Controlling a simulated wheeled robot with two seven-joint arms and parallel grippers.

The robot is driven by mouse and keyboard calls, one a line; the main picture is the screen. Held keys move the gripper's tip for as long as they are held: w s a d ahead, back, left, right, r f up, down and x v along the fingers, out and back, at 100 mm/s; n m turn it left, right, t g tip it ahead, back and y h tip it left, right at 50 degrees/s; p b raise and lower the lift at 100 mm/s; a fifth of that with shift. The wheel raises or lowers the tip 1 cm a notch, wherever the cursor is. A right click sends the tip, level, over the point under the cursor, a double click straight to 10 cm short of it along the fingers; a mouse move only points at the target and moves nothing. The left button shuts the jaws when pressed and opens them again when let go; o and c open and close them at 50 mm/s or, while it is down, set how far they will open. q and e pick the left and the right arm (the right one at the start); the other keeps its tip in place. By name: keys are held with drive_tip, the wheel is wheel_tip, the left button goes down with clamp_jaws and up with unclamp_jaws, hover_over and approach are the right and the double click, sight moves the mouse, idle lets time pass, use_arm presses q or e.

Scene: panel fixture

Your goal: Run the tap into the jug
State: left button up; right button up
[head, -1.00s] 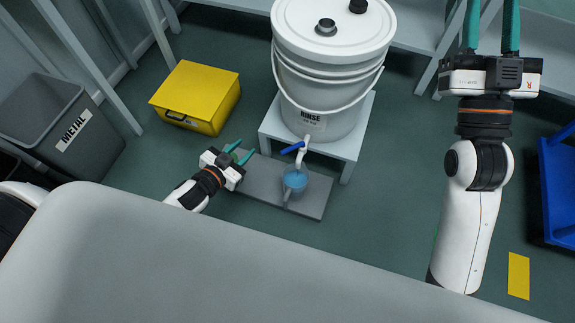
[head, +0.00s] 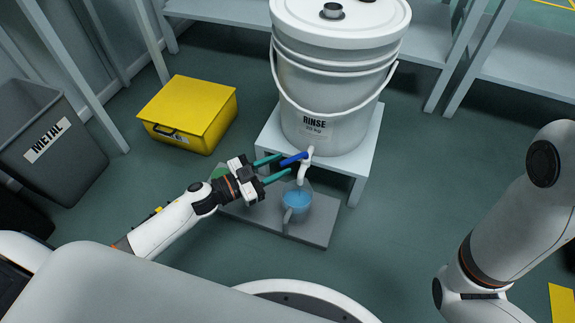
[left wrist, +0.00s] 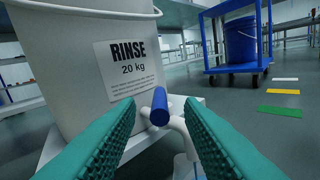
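The white tap (head: 304,168) sticks out low on the front of the white RINSE bucket (head: 330,95). Its blue lever (head: 293,159) points left in the head view. In the left wrist view the lever (left wrist: 160,107) points at the camera. My left gripper (head: 284,165) is open, its teal fingers on either side of the lever's end without visible grip. The jug (head: 297,215) stands under the spout on a grey slab (head: 317,230), with blue liquid inside. My right gripper is out of view.
The bucket stands on a low grey stand (head: 359,163). A yellow box (head: 188,112) and a grey METAL bin (head: 48,140) are at the left. Shelving runs along the back. The floor right of the stand is clear.

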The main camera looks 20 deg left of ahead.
sight(287, 160)
use_arm(q)
drive_tip(key=shift+b+x, duration=0.4)
drive_tip(key=shift+x, duration=1.35)
clamp_jaws()
